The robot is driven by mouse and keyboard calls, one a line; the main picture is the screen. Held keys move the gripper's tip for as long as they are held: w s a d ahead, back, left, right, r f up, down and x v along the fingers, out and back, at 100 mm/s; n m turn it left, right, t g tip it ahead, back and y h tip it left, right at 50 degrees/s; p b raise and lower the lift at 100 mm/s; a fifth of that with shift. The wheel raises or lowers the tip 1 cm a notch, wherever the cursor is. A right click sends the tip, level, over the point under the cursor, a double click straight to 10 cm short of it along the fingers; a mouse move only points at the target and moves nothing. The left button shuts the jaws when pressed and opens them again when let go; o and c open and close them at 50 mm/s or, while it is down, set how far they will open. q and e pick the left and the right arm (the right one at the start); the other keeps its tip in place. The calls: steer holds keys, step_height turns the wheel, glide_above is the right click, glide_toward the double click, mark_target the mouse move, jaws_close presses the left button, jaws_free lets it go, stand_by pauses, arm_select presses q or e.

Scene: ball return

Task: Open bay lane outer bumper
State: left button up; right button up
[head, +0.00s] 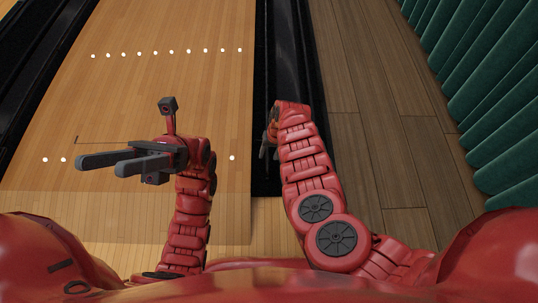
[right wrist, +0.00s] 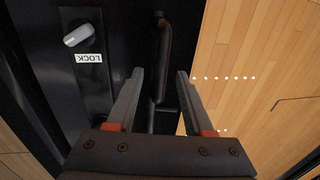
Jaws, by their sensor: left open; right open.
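The black bumper and gutter strip (head: 286,50) runs along the lane's right edge in the head view. In the right wrist view, a dark panel (right wrist: 118,18) carries a lock plate with a silver knob (right wrist: 77,36) and a label reading LOCK (right wrist: 89,58), upside down. A black bar handle (right wrist: 164,45) stands beside it. My right gripper (right wrist: 160,76) is open, its fingers on either side of the handle's line; contact cannot be told. In the head view the right gripper (head: 268,143) is over the black strip, partly hidden by its arm. My left gripper (head: 97,164) is open and empty above the lane.
The wooden lane (head: 165,85) with white dots lies to the left, clear of objects. Another dark gutter (head: 35,85) bounds its left side. A brown plank floor (head: 375,110) lies right of the strip, with green padded seating or panels (head: 500,90) beyond.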

steer(key=shift+f, duration=0.15)
jaws_close()
stand_by(0.4)
stand_by(1.1)
